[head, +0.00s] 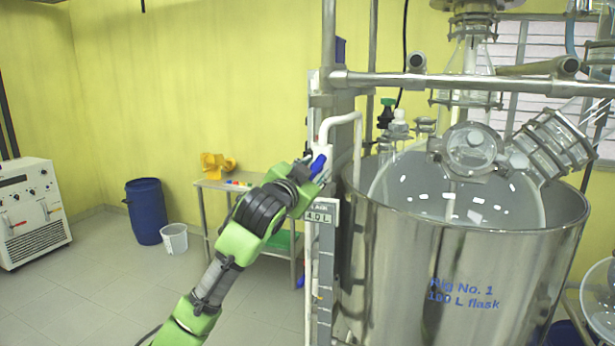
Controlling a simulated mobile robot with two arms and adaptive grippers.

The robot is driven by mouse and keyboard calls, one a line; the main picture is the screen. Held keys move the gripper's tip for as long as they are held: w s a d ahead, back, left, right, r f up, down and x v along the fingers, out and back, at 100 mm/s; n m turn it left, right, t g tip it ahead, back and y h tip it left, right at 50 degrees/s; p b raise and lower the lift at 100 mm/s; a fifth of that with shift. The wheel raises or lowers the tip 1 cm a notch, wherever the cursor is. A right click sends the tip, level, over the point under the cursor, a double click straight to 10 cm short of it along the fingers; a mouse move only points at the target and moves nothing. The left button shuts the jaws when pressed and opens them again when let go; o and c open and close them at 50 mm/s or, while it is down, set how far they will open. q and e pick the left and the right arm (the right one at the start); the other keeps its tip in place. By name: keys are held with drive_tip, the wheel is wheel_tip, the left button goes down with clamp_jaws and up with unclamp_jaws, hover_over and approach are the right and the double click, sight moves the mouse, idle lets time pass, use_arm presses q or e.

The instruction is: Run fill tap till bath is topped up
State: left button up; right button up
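The bath is a large steel vessel (400,270) on the right, marked "Rig No. 1", with a round glass flask (460,188) sitting in it. The water level inside is hidden by the wall and flask. A white fill pipe (341,117) bends over toward the bath's left rim. On it is the tap's blue handle (318,166). My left gripper (309,172) is right at this handle; its fingers are small and partly hidden, so I cannot tell whether they close on it. My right gripper is not in view.
A steel frame with a horizontal bar (460,84) crosses above the bath. A level strip with a small label (319,215) stands left of the bath. A side table (224,185), blue drum (146,211), white bucket (174,239) and white cabinet (31,213) stand behind; open floor lies left.

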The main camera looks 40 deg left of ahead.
use_arm(q)
drive_tip(key=v, duration=1.1)
drive_tip(key=shift+s, duration=0.25)
drive_tip(key=shift+d, duration=0.1)
idle(6.5)
